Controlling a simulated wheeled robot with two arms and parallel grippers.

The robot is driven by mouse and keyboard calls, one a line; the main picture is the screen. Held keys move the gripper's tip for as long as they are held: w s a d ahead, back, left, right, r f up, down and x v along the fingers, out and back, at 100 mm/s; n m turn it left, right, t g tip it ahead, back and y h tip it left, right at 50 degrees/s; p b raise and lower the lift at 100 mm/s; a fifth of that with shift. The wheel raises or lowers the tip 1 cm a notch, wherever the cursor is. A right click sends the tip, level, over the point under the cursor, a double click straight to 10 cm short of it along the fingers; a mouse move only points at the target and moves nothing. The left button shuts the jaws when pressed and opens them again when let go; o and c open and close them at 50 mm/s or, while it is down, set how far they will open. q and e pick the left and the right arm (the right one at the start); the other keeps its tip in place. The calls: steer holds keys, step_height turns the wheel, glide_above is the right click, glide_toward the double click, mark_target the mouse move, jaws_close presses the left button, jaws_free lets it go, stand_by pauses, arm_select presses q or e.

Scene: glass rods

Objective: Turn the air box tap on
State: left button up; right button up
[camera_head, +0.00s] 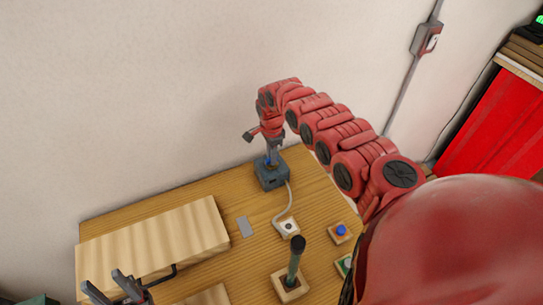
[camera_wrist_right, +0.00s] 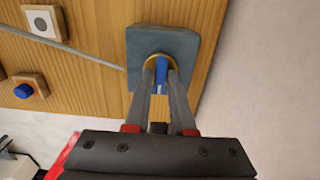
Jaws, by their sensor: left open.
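The air box (camera_head: 273,177) is a small blue-grey box at the back edge of the wooden board, with a grey hose. Its blue tap handle (camera_wrist_right: 161,73) sits in a round brass-coloured ring on the box face (camera_wrist_right: 178,43). My right gripper (camera_head: 271,155) points down at the tap. In the right wrist view its two fingers (camera_wrist_right: 162,86) stand on either side of the blue handle, very near it. Whether they press on it I cannot tell. My left gripper (camera_head: 112,287) is open and empty at the bottom left, near the wooden block, mostly out of frame.
A pale wooden block (camera_head: 155,240) lies on the board's left. A dark upright rod (camera_head: 295,260) stands in a wooden base. A blue button (camera_head: 341,231) and a white switch plate (camera_head: 289,227) are to the right. A wall stands close behind the air box.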

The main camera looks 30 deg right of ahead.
jaws_close()
steer(key=shift+n, duration=0.3)
steer(key=shift+w+n, duration=0.1)
steer(key=shift+n, duration=1.3)
steer(key=n, duration=0.4)
steer(key=shift+n, duration=0.3)
steer(key=n+b, duration=0.1)
steer(key=n, duration=0.8)
steer(key=shift+n, duration=0.6)
